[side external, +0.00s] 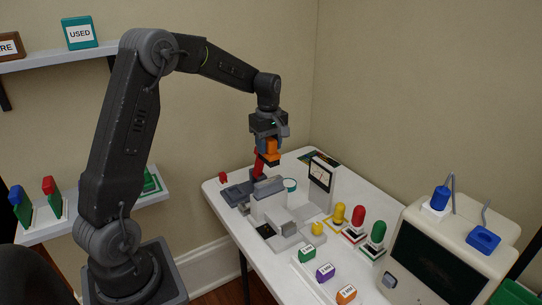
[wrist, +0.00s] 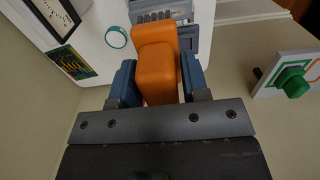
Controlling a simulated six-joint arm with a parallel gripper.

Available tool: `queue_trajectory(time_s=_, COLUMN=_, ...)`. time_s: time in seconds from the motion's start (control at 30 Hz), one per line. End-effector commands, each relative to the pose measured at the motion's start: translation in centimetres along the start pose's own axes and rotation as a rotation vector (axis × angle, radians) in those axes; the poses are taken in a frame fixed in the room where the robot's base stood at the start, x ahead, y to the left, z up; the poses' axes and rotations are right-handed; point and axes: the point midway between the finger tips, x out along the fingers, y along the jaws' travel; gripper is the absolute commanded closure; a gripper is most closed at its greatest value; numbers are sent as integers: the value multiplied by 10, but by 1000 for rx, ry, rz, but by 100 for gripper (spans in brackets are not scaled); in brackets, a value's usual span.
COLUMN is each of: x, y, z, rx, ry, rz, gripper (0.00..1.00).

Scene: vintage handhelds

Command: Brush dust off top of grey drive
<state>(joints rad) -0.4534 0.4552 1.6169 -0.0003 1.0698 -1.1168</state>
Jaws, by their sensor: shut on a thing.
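My gripper (side external: 270,143) is above the far left part of the white table, pointing down. It is shut on an orange block-shaped handle (wrist: 157,70), which sits between its blue fingers in the wrist view. In the side view a red piece (side external: 259,163) shows just below the orange handle; I cannot tell whether it is part of the held thing. Under it are a dark grey low unit (side external: 235,196) and a lighter grey block (side external: 268,207); which one is the drive is unclear. No bristles or dust can be made out.
A white-framed meter (side external: 321,178) stands to the right, with a teal-rimmed round thing (side external: 290,184) beside it. Yellow, red and green knobs (side external: 358,215) and several labelled blocks (side external: 325,272) are nearer. A beige monitor (side external: 440,250) fills the right.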

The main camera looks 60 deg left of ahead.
Motion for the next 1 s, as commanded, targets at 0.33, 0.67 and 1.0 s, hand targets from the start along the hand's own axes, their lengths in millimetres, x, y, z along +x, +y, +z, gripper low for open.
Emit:
queue_trajectory(time_s=0.33, x=5, y=0, z=0, rx=0, ry=-1, rz=0, gripper=77)
queue_trajectory(time_s=0.67, x=36, y=0, z=1, rx=0, ry=-2, rz=-2, gripper=77)
queue_trajectory(time_s=1.0, x=57, y=0, z=1, rx=0, ry=-1, rz=0, gripper=77)
